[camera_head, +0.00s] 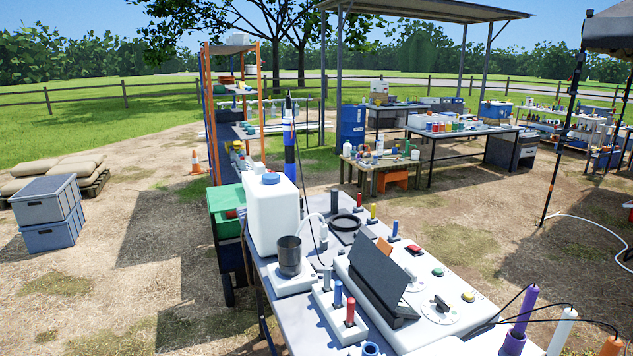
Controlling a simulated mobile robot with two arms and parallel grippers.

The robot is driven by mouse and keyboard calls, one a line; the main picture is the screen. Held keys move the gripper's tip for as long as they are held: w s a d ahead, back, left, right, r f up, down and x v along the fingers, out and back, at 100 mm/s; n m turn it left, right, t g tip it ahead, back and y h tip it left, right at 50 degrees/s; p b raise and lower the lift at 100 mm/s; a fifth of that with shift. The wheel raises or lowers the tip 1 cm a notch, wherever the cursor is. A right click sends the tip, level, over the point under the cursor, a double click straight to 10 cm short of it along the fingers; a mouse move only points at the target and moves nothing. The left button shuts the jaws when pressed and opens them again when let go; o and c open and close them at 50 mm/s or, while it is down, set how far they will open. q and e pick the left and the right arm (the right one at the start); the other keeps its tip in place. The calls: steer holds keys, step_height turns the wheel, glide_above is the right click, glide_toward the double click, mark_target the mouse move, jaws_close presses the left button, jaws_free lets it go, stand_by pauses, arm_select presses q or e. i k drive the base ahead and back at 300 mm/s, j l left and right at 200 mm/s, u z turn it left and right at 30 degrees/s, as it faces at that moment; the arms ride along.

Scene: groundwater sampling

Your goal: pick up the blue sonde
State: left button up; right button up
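A tall, upright blue cylinder with a pale band and a dark pointed top (290,150) stands behind the white jug at the far end of the near table. It looks like the blue sonde; its lower end is hidden by the jug, and a thin dark cable hangs beside it. A purple sonde (522,312), a white one (562,332) and an orange one (612,346) stand at the bottom right with black cables, cut by the frame edge. Neither of my grippers is in view.
The near table carries a white jug (272,215), a dark cup (290,257) on a white base, a white instrument case with a black screen (380,275), and a small white rack with coloured plugs (338,318). An orange shelf stands behind. Open dirt lies to the left.

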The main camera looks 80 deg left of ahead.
mark_target(289, 136)
steer(key=j+u, duration=0.8)
steer(key=k, duration=0.05)
